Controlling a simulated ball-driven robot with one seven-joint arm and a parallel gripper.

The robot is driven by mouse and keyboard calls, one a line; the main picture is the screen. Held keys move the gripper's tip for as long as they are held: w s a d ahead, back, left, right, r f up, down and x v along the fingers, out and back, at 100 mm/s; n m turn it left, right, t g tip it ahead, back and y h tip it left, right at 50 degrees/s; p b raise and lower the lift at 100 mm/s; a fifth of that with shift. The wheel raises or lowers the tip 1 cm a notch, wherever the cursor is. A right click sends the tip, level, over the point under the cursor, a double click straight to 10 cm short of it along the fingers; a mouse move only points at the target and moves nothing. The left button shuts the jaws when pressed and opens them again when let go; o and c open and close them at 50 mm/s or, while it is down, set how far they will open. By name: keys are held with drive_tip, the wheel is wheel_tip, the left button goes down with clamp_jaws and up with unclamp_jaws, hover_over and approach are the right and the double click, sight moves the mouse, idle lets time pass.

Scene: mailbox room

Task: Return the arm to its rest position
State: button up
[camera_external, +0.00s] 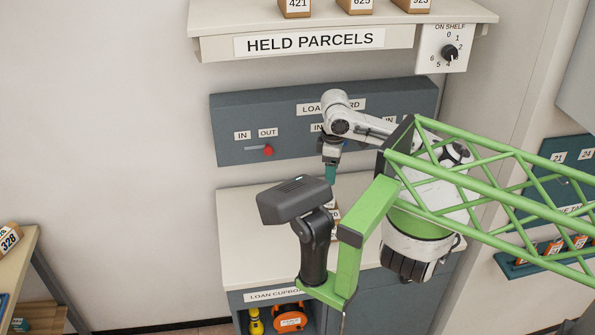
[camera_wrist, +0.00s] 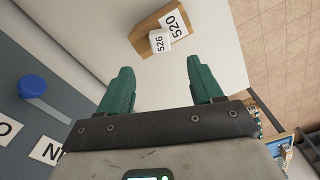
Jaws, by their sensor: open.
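My arm reaches from my base toward the loan board (camera_external: 285,125), bent at the elbow and pointing down at the end. My gripper (camera_external: 331,176) hangs over the counter of the loan cupboard (camera_external: 262,235), in front of the board. In the wrist view my gripper (camera_wrist: 162,85) has its two teal fingers wide apart, with nothing between them. A brown parcel (camera_wrist: 147,38) marked 520, with a small white piece marked 526 by it, lies on the pale counter beyond the fingertips. In the external view the parcels there are mostly hidden behind my body.
A HELD PARCELS shelf (camera_external: 222,17) with a dial (camera_external: 449,53) juts out above my arm. The board has a red slider knob (camera_external: 268,150) at left and a blue knob (camera_wrist: 32,87) in the wrist view. A shelf with parcel 328 (camera_external: 9,238) stands at far left.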

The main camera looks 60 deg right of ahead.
drive_tip(key=w+a+r+t+y+p, duration=0.3)
drive_tip(key=w+a+t, duration=0.3)
drive_tip(key=w+a, duration=0.55)
drive_tip(key=w+a+f+m+t+p, duration=0.1)
drive_tip(key=a+f+m+t+p, duration=0.1)
drive_tip(key=a+f, duration=0.15)
drive_tip(key=s+f+m+g+p, duration=0.1)
drive_tip(key=s+f, duration=0.4)
drive_tip(key=f, duration=0.1)
drive_tip(key=s+a+f+m+g+h, duration=0.1)
drive_tip(key=s+f+m, duration=0.1)
drive_tip(key=s+f, duration=0.4)
drive_tip(key=s+a+f+m+g+h+p, duration=0.1)
drive_tip(key=s+f+m, duration=0.1)
drive_tip(key=s+f, duration=0.3)
drive_tip(key=shift+s+f+g+p, duration=0.35)
drive_tip(key=shift+s+f+g, duration=0.05)
drive_tip(key=shift+f, duration=0.15)
drive_tip(key=s+d+f+g+h, duration=0.2)
drive_tip(key=s+f+g, duration=0.1)
drive_tip(key=s, duration=0.7)
drive_tip(key=a+f+n+b, duration=0.1)
drive_tip(key=a+f+b, duration=0.3)
drive_tip(key=f, duration=1)
drive_tip(key=b, duration=0.3)
drive_tip(key=shift+w+f+n+y+b, duration=0.2)
drive_tip(key=shift+f+n+y+b, duration=0.05)
drive_tip(key=shift+n+y+b, duration=0.15)
